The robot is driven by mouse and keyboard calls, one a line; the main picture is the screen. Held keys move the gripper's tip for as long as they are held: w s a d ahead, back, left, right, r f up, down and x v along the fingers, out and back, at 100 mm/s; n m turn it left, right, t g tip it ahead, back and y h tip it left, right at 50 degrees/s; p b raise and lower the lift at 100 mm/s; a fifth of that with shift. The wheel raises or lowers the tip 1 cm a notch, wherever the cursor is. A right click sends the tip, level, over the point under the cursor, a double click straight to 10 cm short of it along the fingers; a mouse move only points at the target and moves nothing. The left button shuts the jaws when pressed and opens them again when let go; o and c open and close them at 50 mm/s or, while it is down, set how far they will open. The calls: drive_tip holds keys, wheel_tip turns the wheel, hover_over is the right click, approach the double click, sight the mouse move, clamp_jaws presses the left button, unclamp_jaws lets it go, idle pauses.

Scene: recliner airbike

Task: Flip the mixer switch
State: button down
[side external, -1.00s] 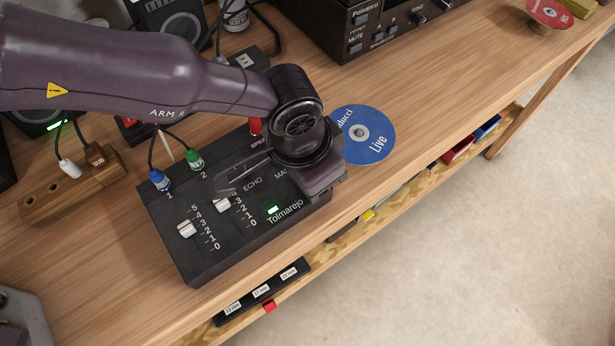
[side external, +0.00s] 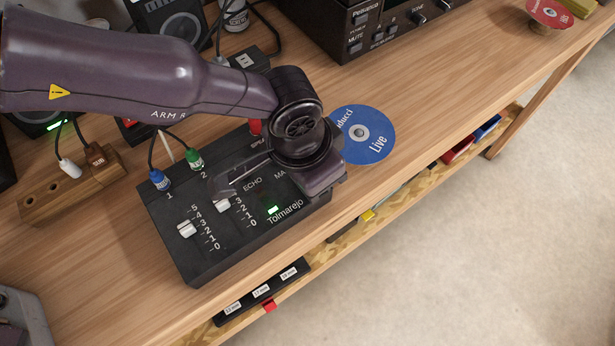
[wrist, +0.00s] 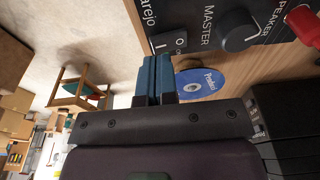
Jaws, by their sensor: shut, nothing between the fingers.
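The mixer (side external: 210,250) is a black box labelled Tolmarejo, lying on the wooden bench with sliders, plugs and a lit green light. My gripper covers its right part in the side external view. In the wrist view, the mixer's panel (wrist: 204,17) shows at the top right. A small dark switch (wrist: 163,42) with O and I marks sits near its edge, partly hidden by the fingers. My gripper (wrist: 154,58) has its blue fingers shut together, empty, with their tips close to the switch. I cannot tell whether they touch it.
A blue disc (side external: 378,140) lies just right of the mixer. Blue (side external: 159,180) and green (side external: 195,160) plugs with cables stand at its back edge. A black amplifier (side external: 340,25) stands behind. A wooden power strip (side external: 70,190) is at left. The bench's front edge is close.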

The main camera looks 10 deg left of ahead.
drive_tip(key=shift+f, duration=1.15)
idle(0.4)
drive_tip(key=shift+r, duration=3.55)
